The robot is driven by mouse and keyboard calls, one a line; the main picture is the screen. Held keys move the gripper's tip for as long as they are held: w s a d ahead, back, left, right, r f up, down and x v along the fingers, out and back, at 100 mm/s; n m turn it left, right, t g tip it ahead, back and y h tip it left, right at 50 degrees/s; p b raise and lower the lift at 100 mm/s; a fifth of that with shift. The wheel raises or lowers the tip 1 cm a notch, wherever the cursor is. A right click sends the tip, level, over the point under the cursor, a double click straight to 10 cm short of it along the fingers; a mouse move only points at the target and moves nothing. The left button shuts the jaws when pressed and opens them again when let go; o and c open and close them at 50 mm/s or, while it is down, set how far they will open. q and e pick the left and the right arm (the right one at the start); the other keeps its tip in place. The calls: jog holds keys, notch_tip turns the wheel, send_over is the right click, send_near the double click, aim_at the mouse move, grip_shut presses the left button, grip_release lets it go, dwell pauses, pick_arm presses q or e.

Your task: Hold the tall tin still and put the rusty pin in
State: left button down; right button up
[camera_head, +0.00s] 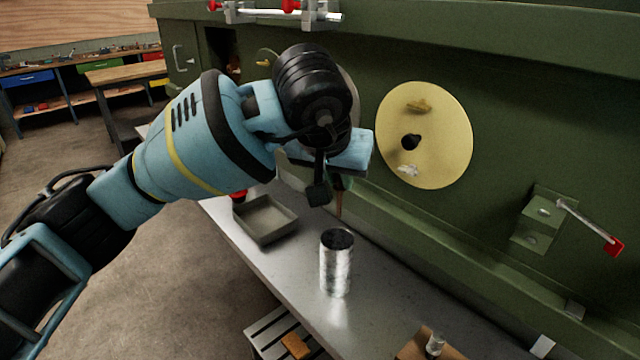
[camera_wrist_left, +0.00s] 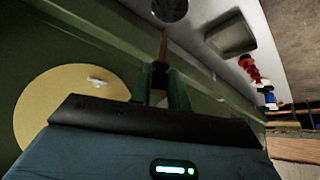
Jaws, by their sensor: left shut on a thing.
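The tall tin (camera_head: 336,268) is a shiny ribbed silver cylinder with a dark round top. It stands upright on the grey metal bench, and no gripper touches it. Its dark top also shows at the upper edge of the left wrist view (camera_wrist_left: 170,9). My left gripper (camera_head: 341,184) is shut on the rusty pin (camera_head: 338,207), a thin brown rod. The pin points down, above and behind the tin in the head view. In the left wrist view the pin (camera_wrist_left: 163,46) sticks out from between the green fingers (camera_wrist_left: 162,72). My right gripper is not in view.
A shallow grey tray (camera_head: 265,222) and a red object (camera_head: 239,196) are left of the tin. A green wall with a pale yellow disc (camera_head: 425,135) rises behind the bench (camera_head: 375,290). A red-ended lever (camera_head: 590,225) juts out at the right.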

aim_at(338, 201)
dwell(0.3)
pick_arm(q)
jog(key=shift+f, duration=1.9)
jog(key=w+a+f+n+y, duration=0.1)
jog(key=a+f+n, duration=0.1)
jog(key=a, duration=1.9)
jog(key=shift+w+n+y, duration=0.2)
jog(key=shift+n+y, duration=0.2)
jog(key=shift+n, duration=0.3)
jog(key=shift+r, duration=0.1)
